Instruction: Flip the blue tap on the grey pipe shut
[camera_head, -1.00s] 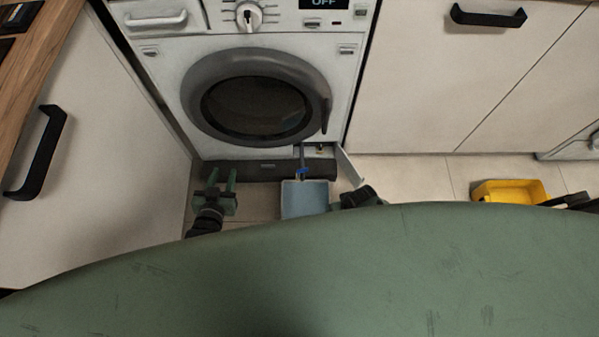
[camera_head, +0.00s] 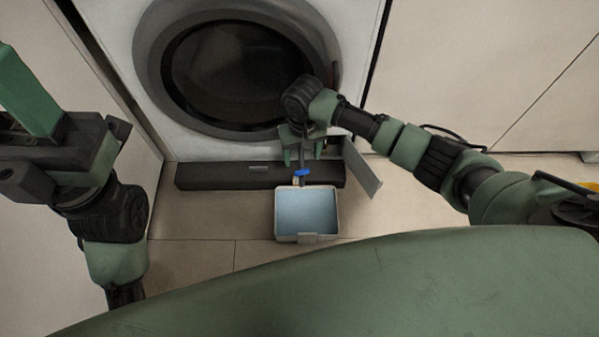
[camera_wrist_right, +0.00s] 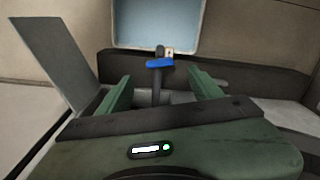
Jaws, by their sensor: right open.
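The blue tap (camera_head: 301,172) sits on the grey pipe at the washing machine's lower hatch, just above the tray. In the right wrist view, the blue tap (camera_wrist_right: 160,63) lies across the grey pipe (camera_wrist_right: 156,88), slightly tilted. My right gripper (camera_head: 302,161) is open at the hatch. In the right wrist view its fingers (camera_wrist_right: 162,90) stand on either side of the pipe, apart from it, with the tap beyond their tips. My left gripper (camera_head: 30,95) is at the far left, away from the tap; only one finger shows clearly.
A tray (camera_head: 279,226) with a pale blue inside stands on the floor below the pipe. The open hatch flap (camera_head: 362,168) stands right of my right gripper. The washing machine door (camera_head: 150,65) is above. A yellow container (camera_head: 590,186) shows at the right edge. Floor left of the tray is clear.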

